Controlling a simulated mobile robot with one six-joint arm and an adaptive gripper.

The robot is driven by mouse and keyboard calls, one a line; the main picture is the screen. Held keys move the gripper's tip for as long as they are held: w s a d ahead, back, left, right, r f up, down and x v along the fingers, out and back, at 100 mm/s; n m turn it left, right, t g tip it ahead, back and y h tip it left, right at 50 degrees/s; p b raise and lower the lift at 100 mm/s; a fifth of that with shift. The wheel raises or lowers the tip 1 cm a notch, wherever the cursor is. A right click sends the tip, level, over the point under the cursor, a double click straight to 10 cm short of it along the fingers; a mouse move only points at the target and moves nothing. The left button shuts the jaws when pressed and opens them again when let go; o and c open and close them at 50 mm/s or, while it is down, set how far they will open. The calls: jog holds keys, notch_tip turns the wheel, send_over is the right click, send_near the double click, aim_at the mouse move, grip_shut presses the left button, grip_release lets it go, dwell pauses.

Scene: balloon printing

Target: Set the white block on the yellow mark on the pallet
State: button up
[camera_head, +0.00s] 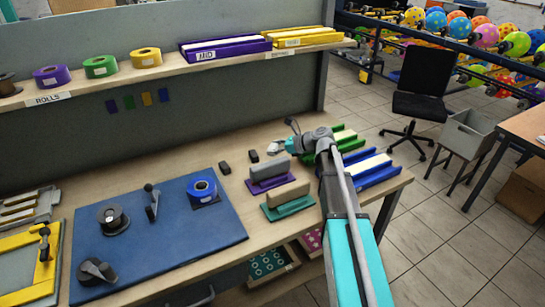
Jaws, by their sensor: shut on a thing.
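My gripper (283,147) is at the end of my arm, over the back right part of the workbench. It is small in the picture and partly hidden by its own wrist. It is shut on a small pale piece (274,149), which looks like the white block. The piece is close above the bench top, behind a grey block on a purple base (269,181); I cannot tell whether it touches anything. I cannot make out a pallet with a yellow mark for certain.
A beige block (288,193) on a teal base stands in front. Two small dark blocks (254,156) lie left of my gripper. A blue mat (165,246) with rolls fills the left. A shelf (200,60) overhangs the back.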

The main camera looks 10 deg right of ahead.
jog(key=shift+w+a+f+b, duration=0.2)
jog(key=shift+w+f+b, duration=0.2)
jog(key=shift+f+b, duration=1.65)
jog(key=shift+f, duration=0.15)
jog(key=o, duration=0.8)
jog(key=shift+r, duration=0.25)
jog(key=shift+s+d+r, duration=0.15)
jog(key=shift+s+d, duration=0.05)
jog(key=shift+d, duration=0.05)
jog(key=p+v, duration=0.4)
jog(key=v, duration=0.7)
jog(key=shift+s+d+p, duration=0.1)
jog(key=shift+d+p, duration=0.1)
jog(key=shift+p, duration=0.1)
